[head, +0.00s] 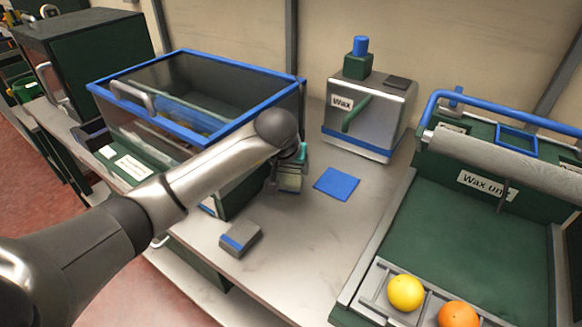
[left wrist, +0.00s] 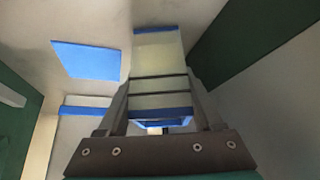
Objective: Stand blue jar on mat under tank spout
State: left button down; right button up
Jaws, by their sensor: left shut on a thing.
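The blue jar (left wrist: 158,62), pale-sided with blue bands, is between the fingers of my left gripper (left wrist: 160,112) in the left wrist view. My left gripper (head: 290,172) is shut on it. In the head view the jar (head: 290,183) shows only partly below the wrist, close to the table, left of the mat. Whether it touches the table is unclear. The flat blue mat (head: 337,183) is bare; it also shows in the left wrist view (left wrist: 86,60). The steel tank (head: 368,118), marked Wax, stands behind the mat, with a green spout (head: 356,113). My right gripper is out of view.
A large clear bin (head: 196,95) with a blue rim stands left of my gripper. A grey and blue block (head: 240,238) lies near the front edge. The wax unit (head: 470,230) stands right, with a yellow fruit (head: 405,292) and an orange (head: 459,314). Table around the mat is clear.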

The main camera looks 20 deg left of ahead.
pick_arm(q)
jog(key=shift+r, duration=0.1)
jog(key=shift+c, duration=1.6)
grip_release()
